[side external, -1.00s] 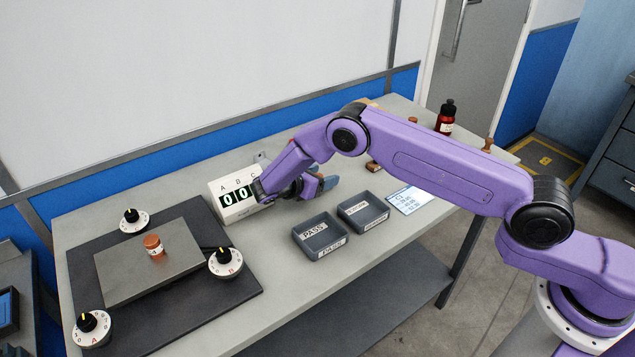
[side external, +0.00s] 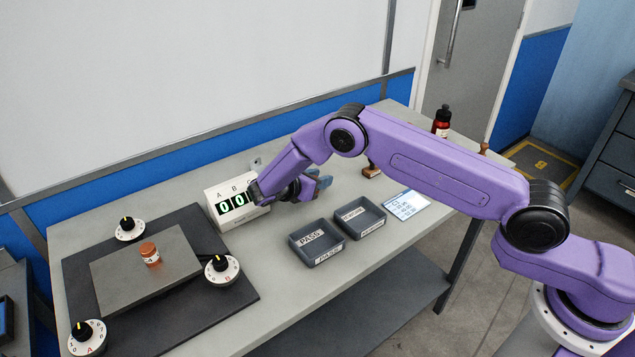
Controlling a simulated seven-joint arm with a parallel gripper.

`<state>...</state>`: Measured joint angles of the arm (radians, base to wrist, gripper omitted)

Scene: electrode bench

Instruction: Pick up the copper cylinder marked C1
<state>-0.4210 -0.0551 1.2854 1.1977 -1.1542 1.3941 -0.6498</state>
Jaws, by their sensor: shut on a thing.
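My gripper (side external: 320,184) is low over the table, behind the two trays and right of the counter box. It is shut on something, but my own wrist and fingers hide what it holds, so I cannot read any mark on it. A copper cylinder (side external: 150,255) with a white label stands upright on the grey plate at left; its mark is too small to read surely. Another copper-coloured piece (side external: 371,172) stands on the table beneath my forearm, partly hidden. A further one (side external: 484,148) is near the table's far right end. I cannot tell which is C1.
A tray labelled PASS (side external: 318,256) and a second tray (side external: 376,229) sit at the front edge. A display card (side external: 407,205) is right of them. The counter box (side external: 240,222), dials (side external: 222,268) and plate (side external: 118,292) fill the left. A dark red bottle (side external: 441,123) stands at the back right.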

